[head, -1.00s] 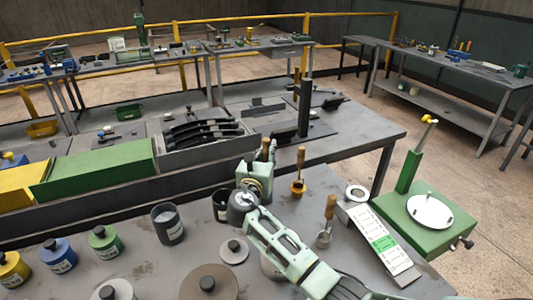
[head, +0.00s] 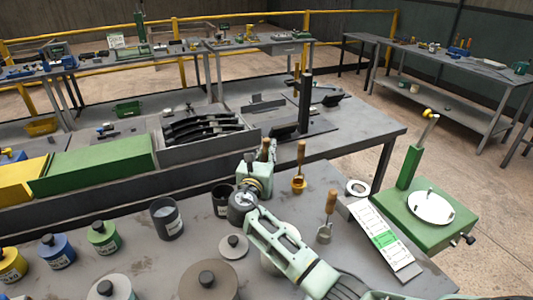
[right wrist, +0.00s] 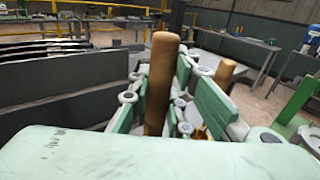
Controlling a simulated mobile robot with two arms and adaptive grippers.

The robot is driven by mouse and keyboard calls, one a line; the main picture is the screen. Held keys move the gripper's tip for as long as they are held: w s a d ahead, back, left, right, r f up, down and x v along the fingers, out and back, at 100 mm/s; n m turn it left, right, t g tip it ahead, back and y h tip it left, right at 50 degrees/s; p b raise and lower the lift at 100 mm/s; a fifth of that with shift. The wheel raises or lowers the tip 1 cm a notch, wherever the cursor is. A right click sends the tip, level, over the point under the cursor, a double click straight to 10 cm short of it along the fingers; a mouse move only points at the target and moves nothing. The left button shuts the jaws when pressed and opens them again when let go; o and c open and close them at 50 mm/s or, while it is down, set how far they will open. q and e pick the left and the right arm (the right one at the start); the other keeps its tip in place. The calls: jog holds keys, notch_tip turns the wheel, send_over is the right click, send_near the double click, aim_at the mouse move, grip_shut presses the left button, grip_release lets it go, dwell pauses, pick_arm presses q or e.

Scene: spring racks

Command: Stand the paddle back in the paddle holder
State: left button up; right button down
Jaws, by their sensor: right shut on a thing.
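My right gripper (head: 264,163) is shut on an upright wooden handle (head: 266,147), which I take to be the paddle's. In the right wrist view the handle (right wrist: 161,80) stands between the green fingers (right wrist: 165,110), leaning slightly. The paddle's lower part is hidden behind the gripper, so I cannot tell what it rests in or on. No holder can be made out with certainty under it. My left gripper is not in view.
To the right of the gripper stand a wooden-handled tool with a brass cup (head: 298,184) and one with a steel cup (head: 324,233). Black jars (head: 166,218) stand left.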

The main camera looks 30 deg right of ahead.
aim_at(266, 142)
jog(key=shift+f+b, duration=0.65)
jog(key=shift+f, duration=0.45)
jog(key=c, duration=1.6)
grip_release()
jog(key=shift+r, duration=0.1)
jog(key=shift+o, duration=0.6)
jog(key=o, duration=0.4)
notch_tip(266, 142, up, 7)
jog(key=p, duration=0.7)
jog(key=shift+p, duration=0.35)
